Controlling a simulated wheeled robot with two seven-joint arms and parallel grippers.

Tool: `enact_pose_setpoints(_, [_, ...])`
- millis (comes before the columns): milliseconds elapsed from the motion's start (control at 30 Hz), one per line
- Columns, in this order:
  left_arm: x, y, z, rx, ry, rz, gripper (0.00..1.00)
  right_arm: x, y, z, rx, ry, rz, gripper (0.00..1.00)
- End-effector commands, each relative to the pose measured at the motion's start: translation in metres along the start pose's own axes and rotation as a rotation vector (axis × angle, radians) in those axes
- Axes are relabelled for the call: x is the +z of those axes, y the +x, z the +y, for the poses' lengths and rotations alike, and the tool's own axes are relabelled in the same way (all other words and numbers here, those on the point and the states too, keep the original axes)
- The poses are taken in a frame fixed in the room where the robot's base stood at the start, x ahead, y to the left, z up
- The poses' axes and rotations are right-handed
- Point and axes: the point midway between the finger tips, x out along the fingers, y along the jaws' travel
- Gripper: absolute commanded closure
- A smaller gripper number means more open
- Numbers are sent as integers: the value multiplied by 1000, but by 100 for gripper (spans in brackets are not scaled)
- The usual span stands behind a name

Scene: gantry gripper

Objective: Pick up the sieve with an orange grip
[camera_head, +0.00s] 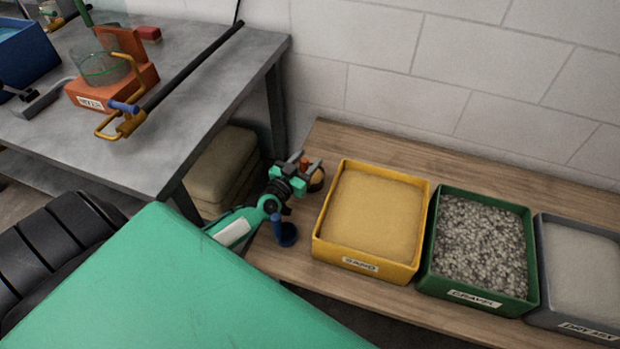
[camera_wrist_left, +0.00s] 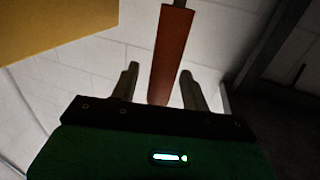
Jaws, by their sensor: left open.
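The sieve (camera_head: 317,180) is small and partly hidden behind my left gripper, at the left edge of the yellow sand bin on the wooden bench. Its orange grip (camera_head: 304,161) shows between the fingers. In the left wrist view the orange grip (camera_wrist_left: 172,60) stands as a long bar, with a finger on each side and gaps between. My left gripper (camera_head: 305,159) is open around the grip; it also shows in the left wrist view (camera_wrist_left: 160,88). The sieve's mesh is too small to make out. My right gripper is not in view.
The yellow sand bin (camera_head: 349,264), green gravel bin (camera_head: 428,278) and grey dry mix bin (camera_head: 545,318) stand in a row on the bench (camera_head: 333,132). A blue scoop (camera_head: 286,235) is beside my left wrist. A grey metal table (camera_head: 190,130) holds tools at left.

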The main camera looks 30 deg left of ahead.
Motion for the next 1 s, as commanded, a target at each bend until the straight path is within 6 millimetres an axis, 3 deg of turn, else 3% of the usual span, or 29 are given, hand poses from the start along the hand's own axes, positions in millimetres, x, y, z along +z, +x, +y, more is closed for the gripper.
enact_pose_setpoints(367, [0,7,0,0,0,-1,55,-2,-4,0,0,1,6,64])
enact_pose_setpoints(500, [0,7,0,1,0,-1,83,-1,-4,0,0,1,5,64])
enact_pose_setpoints(600, [0,7,0,1,0,-1,97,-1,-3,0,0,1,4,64])
enact_pose_setpoints(1000, [-3,8,0,0,0,1,97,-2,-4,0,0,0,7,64])
